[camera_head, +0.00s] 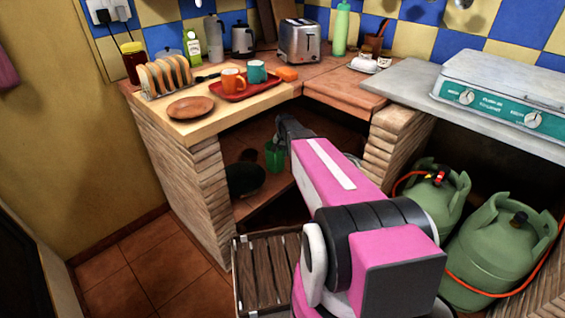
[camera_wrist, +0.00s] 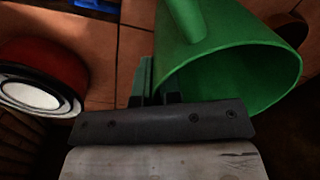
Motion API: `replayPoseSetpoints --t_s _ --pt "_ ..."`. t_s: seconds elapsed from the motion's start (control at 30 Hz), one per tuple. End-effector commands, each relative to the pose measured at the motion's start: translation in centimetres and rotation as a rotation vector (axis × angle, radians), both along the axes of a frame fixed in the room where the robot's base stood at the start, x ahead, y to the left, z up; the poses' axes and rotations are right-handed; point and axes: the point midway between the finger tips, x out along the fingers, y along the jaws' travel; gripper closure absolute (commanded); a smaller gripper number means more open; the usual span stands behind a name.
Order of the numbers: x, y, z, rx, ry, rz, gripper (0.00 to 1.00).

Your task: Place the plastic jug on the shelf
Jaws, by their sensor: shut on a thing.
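The green plastic jug (camera_head: 274,155) is under the corner counter in the head view, at the end of my arm. In the wrist view the jug (camera_wrist: 230,70) is large, with its wide open mouth toward the camera. My gripper (camera_wrist: 158,92) is shut on the jug at its near left side; the exact grip spot is partly hidden. My gripper (camera_head: 281,138) also shows small in the head view, mostly hidden by my arm. The shelf (camera_head: 270,206) is a low brown surface under the counter. I cannot tell whether the jug touches it.
A dark green round object (camera_head: 245,178) sits left of the jug. In the wrist view a red pot with a white inside (camera_wrist: 38,85) is at left. Brick pillars (camera_head: 190,185) flank the opening, with the countertop above. A wooden crate (camera_head: 262,275) stands in front.

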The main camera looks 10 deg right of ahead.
Motion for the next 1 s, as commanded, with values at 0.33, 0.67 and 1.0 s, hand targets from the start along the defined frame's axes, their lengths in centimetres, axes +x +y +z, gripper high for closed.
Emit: replayPoseSetpoints --t_s 0.33,0.67,1.0 --pt "0.1 0.0 -3.9 0.0 0.002 0.0 1.0" --pt "0.0 0.0 -4.9 0.0 0.0 0.0 1.0" --pt "0.0 0.0 -5.2 0.0 0.0 0.0 0.68"
